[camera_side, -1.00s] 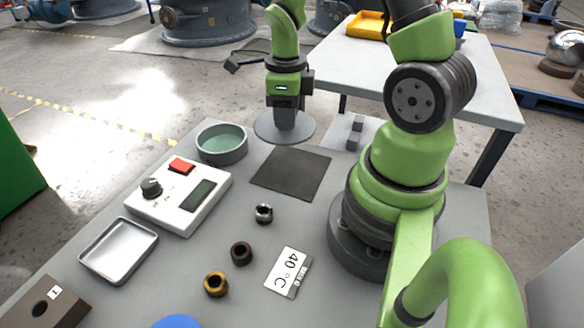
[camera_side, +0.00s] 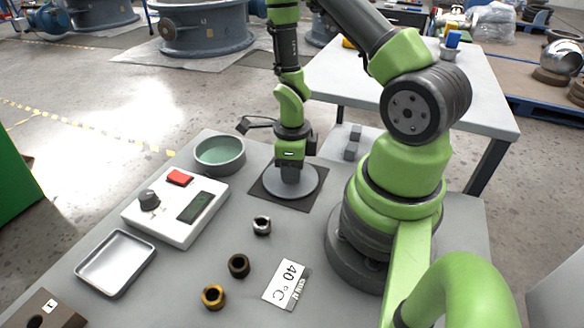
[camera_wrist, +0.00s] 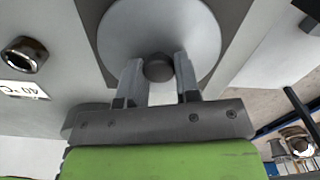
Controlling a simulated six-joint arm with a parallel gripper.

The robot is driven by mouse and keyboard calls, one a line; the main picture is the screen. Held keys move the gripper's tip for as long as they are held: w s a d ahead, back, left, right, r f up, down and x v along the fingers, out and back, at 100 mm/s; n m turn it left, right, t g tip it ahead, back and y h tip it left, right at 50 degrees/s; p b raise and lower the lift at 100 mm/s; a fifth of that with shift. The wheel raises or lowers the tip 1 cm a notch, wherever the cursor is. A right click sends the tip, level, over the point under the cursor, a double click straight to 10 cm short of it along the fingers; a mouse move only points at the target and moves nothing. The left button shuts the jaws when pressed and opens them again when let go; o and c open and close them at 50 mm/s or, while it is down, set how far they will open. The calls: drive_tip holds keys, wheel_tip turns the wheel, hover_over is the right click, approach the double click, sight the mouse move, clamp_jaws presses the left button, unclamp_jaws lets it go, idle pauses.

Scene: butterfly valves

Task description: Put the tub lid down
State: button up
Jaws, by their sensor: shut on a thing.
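The tub lid (camera_side: 306,186) is a flat grey disc with a dark knob. In the side view it is over the dark square mat (camera_side: 264,195), and I cannot tell whether it touches the mat. My gripper (camera_side: 290,174) points down and is shut on the lid's knob. In the wrist view the knob (camera_wrist: 158,67) sits between the two fingers of my gripper (camera_wrist: 160,75), with the pale disc of the lid (camera_wrist: 130,30) around it. The open round tub (camera_side: 220,168) with greenish contents stands left of the mat.
A white device (camera_side: 158,216) with a red button and knob stands left of centre. A metal tray (camera_side: 116,262), several small rings (camera_side: 239,265) and a "40 °C" card (camera_side: 287,284) lie nearer. Small grey blocks (camera_side: 352,145) stand right of the mat.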

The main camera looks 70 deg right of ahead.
drive_tip(key=shift+f, duration=0.2)
drive_tip(key=o, duration=0.5)
drive_tip(key=shift+f, duration=0.1)
drive_tip(key=o, duration=0.4)
drive_tip(key=shift+o, duration=0.2)
